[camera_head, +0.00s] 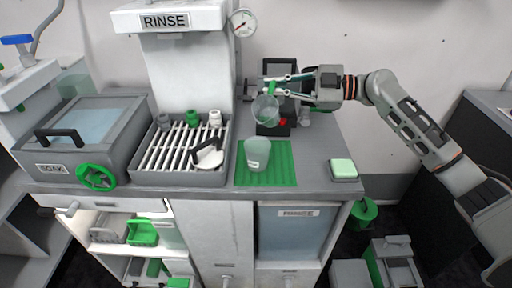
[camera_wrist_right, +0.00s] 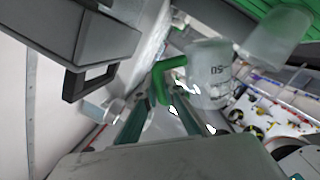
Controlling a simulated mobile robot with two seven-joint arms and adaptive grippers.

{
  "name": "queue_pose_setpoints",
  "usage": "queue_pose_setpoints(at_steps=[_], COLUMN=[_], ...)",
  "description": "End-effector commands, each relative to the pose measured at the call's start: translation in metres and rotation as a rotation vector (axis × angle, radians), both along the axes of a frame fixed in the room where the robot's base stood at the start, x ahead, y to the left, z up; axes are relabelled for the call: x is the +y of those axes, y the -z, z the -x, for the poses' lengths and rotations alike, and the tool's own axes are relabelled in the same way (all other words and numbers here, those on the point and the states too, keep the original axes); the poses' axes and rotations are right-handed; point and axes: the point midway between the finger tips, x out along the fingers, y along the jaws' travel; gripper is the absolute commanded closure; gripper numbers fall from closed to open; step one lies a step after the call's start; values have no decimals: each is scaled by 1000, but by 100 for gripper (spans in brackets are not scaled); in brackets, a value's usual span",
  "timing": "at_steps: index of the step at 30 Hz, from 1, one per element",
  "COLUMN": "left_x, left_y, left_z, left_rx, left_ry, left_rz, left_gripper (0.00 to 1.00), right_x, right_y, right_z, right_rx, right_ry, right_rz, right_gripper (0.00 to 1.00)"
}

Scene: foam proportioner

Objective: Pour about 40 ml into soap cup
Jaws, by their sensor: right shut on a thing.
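My right gripper (camera_head: 276,87) comes in from the right. It is shut on the green handle of a clear measuring beaker (camera_head: 264,112) and holds it above and behind the green mat (camera_head: 281,172). In the right wrist view the jaws (camera_wrist_right: 166,88) grip the green handle, and the beaker (camera_wrist_right: 208,75) shows a "50" mark. I cannot tell how much liquid is in it. A translucent cup (camera_head: 258,152), probably the soap cup, stands upright on the mat with a small unreadable label. This cup (camera_wrist_right: 277,40) is beyond the beaker in the wrist view. My left gripper is not in view.
A dark device (camera_head: 284,128) with a red button stands behind the mat. A rinse station (camera_head: 183,60) with a slatted tray (camera_head: 222,178) is left of it. A soak basin (camera_head: 60,168) is further left. A green-topped sponge (camera_head: 343,169) lies at the counter's right.

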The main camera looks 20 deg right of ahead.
Motion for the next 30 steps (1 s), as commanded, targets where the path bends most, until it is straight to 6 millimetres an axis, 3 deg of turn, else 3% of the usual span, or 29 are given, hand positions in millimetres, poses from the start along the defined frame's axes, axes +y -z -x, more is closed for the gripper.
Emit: queue_pose_setpoints(at_steps=[6,16,21,30], left_x=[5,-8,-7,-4], left_y=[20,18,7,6], left_z=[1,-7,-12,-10], left_rx=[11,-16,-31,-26], left_ry=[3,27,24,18], left_rz=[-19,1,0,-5], left_gripper=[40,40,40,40], right_x=[-6,-18,-19,-19], right_y=[30,65,24,-13], right_z=[-11,-29,-28,-30], right_rx=[117,296,302,346], right_ry=[-2,-4,-7,-8], right_rz=[-76,-196,-212,-237], right_gripper=[100,100,100,100])
